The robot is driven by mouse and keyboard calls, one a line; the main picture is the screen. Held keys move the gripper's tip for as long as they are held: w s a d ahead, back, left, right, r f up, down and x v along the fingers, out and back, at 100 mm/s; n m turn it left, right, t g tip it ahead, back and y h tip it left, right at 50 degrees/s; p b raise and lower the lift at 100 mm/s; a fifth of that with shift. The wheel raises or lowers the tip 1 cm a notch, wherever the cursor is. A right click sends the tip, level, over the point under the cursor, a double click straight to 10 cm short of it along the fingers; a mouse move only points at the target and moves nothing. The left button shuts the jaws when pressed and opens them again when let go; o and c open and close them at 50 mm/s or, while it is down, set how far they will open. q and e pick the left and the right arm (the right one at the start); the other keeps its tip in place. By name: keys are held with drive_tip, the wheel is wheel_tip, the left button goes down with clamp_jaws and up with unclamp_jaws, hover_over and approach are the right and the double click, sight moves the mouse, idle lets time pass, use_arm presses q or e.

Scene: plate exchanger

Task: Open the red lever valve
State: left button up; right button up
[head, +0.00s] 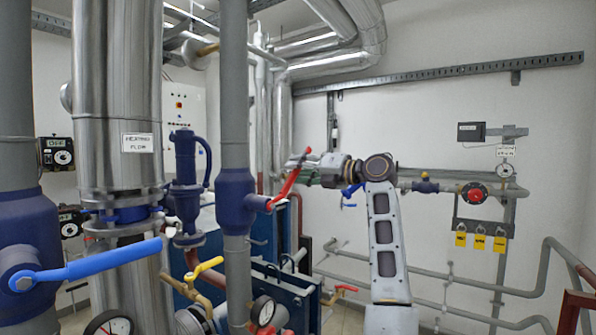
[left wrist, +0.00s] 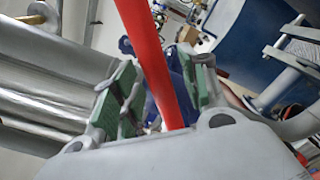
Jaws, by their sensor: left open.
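The red lever (head: 289,184) sits on a blue valve body (head: 236,192) on a grey vertical pipe, left of centre in the head view. It slants up and to the right from the valve. My left gripper (head: 308,170) is at the lever's upper part, reaching in from the right. In the left wrist view the red lever (left wrist: 149,60) runs between the two green-padded fingers of my left gripper (left wrist: 160,95). The fingers are open, one on each side, with gaps visible beside the lever. My right gripper is not in view.
A blue lever (head: 100,262) projects at the left front. Several yellow tags hang under a red-knobbed valve (head: 475,193) on the right wall.

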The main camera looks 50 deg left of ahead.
use_arm(q)
drive_tip(key=v, duration=1.1)
idle(0.3)
drive_tip(key=shift+d, duration=0.1)
